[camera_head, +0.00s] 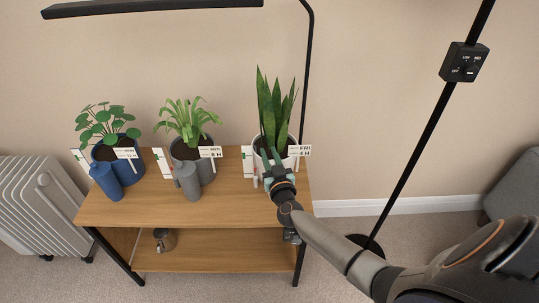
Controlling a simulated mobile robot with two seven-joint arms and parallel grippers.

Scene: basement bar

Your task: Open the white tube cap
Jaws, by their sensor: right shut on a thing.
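My right gripper (271,160) is at the front of the white pot (259,146) with the snake plant, at the right end of the wooden shelf. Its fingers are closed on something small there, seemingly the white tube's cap. The gripper and wrist hide most of the tube and cap, so their exact shape and whether they are joined cannot be told. A thin pale upright sliver (255,180) shows just left of the gripper. My left gripper is not in view.
Upright label cards are beside the pots.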

